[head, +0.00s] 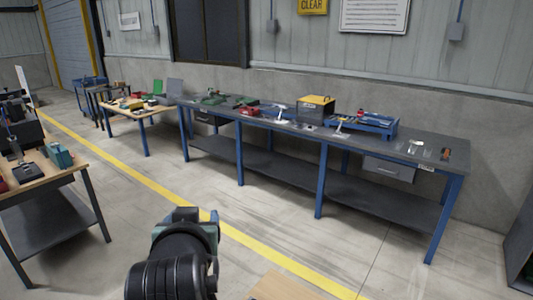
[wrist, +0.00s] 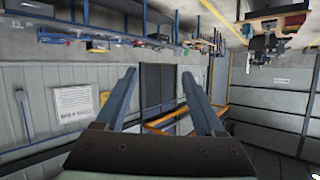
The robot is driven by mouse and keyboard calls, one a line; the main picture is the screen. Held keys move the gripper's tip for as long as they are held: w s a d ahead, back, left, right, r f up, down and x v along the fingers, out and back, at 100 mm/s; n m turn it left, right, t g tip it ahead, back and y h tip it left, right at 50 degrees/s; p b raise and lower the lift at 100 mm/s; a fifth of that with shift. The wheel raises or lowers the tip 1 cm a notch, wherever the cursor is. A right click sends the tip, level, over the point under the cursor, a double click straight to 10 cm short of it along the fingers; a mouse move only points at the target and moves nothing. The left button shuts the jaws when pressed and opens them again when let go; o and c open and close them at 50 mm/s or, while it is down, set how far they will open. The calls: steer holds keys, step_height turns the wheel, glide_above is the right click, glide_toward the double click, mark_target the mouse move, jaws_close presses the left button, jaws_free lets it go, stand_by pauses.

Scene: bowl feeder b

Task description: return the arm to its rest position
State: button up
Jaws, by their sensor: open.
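My arm (head: 180,250) rises into the bottom middle of the head view, over the open floor and apart from the benches. The gripper fingers cannot be made out there. In the wrist view my gripper (wrist: 158,78) shows two blue-grey fingers spread apart with nothing between them. The wrist view is upside down, with the wall, a dark window and the bench line behind the fingers. Nothing touches the fingers.
A long blue-legged workbench (head: 290,128) runs along the wall with tools and boxes on it. A wooden-topped table (head: 60,180) stands at the left. A yellow floor line (head: 160,187) crosses the clear floor between them. A dark cabinet (head: 520,245) is at the right edge.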

steer(key=s+d+r+t, duration=0.1)
steer(key=d+r+t, duration=0.15)
steer(key=r, duration=0.45)
steer(key=s+d+r+t, duration=0.1)
steer(key=d+r+t, duration=0.15)
steer(key=r, duration=0.35)
steer(key=s+d+r+t+h, duration=0.1)
steer(key=s+d+r+t, duration=0.1)
steer(key=s+r, duration=0.3)
steer(key=s+d+r+m+t+h, duration=0.1)
steer(key=s+d+r+t, duration=0.2)
steer(key=r, duration=0.5)
steer(key=s+d+r+t, duration=0.3)
steer(key=s+r+t, duration=0.1)
steer(key=s+r, duration=0.2)
steer(key=shift+s+r+h, duration=0.15)
steer(key=shift+s+h, duration=0.2)
steer(key=shift+h, duration=0.05)
steer(key=shift+a, duration=0.1)
steer(key=shift+c, duration=0.2)
